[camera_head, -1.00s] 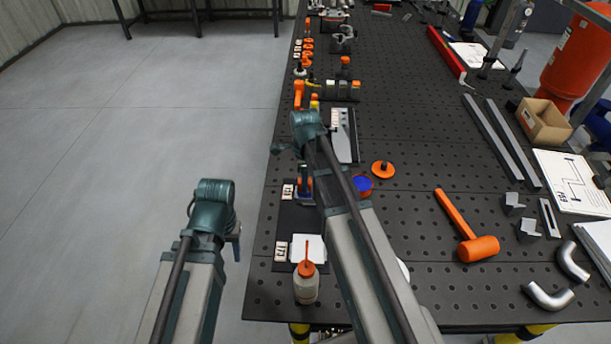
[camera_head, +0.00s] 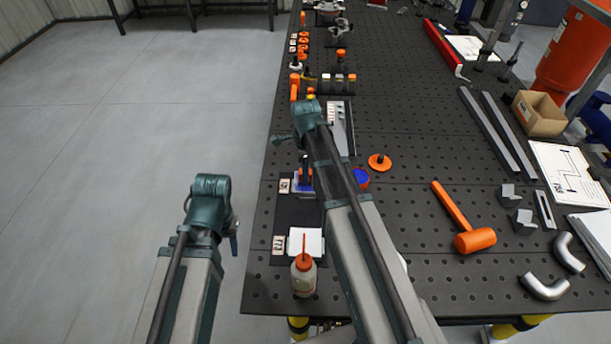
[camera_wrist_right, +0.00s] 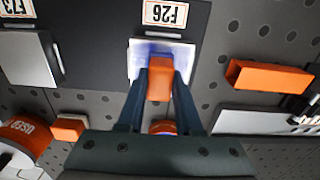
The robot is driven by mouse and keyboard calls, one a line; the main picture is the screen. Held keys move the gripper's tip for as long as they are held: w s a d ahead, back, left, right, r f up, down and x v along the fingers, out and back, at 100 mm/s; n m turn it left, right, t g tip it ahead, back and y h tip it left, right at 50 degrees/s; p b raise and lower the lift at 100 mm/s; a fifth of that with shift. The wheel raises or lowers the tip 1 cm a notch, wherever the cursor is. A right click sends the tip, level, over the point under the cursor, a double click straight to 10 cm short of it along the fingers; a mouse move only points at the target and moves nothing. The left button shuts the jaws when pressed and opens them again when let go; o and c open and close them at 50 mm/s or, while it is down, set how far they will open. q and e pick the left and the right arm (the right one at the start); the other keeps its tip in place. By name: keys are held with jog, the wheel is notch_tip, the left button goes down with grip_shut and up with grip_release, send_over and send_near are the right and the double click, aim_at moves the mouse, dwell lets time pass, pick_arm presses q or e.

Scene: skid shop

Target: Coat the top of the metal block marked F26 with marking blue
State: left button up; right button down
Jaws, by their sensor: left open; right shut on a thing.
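The metal block marked F26 (camera_wrist_right: 185,50) lies beside its label (camera_wrist_right: 165,13) on a dark mat; blue covers part of its top. It also shows in the head view (camera_head: 301,188), partly hidden by my right arm. My right gripper (camera_wrist_right: 160,85) is shut on an orange-handled applicator (camera_wrist_right: 160,72), held over the block; the arm and fingers hide the contact, so I cannot tell if it touches. A pot of blue (camera_head: 361,179) stands to the right of my right arm, partly hidden, near an orange lid (camera_head: 379,162). My left gripper (camera_head: 235,238) is open, left of the table.
A second bare block (camera_head: 306,242) lies on the same mat. An orange-topped bottle (camera_head: 303,276) stands near the front edge. An orange mallet (camera_head: 463,222), pipe elbows (camera_head: 546,288) and long bars (camera_head: 493,127) lie at right. Other orange tools line the left edge farther back.

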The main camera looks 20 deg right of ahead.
jog(key=shift+w+d, duration=0.2)
jog(key=shift+w, duration=0.3)
jog(key=shift+w+d, duration=0.15)
jog(key=shift+w, duration=0.3)
jog(key=shift+s+d, duration=0.15)
jog(key=shift+d, duration=0.45)
jog(key=shift+s+a+r, duration=0.1)
jog(key=shift+s+a, duration=0.15)
jog(key=shift+s, duration=0.4)
jog(key=shift+s+a+f, duration=0.1)
jog(key=shift+s+a, duration=0.15)
jog(key=shift+s, duration=0.4)
jog(key=shift+s+a+r, duration=0.1)
jog(key=shift+s+a, duration=0.15)
jog(key=shift+s, duration=0.4)
jog(key=shift+s+d, duration=0.2)
jog(key=shift+d, duration=0.35)
jog(key=shift+w+d, duration=0.25)
jog(key=shift+w, duration=0.4)
jog(key=shift+w+d, duration=0.2)
jog(key=shift+w, duration=0.4)
jog(key=shift+w+d, duration=0.25)
jog(key=shift+w, duration=0.4)
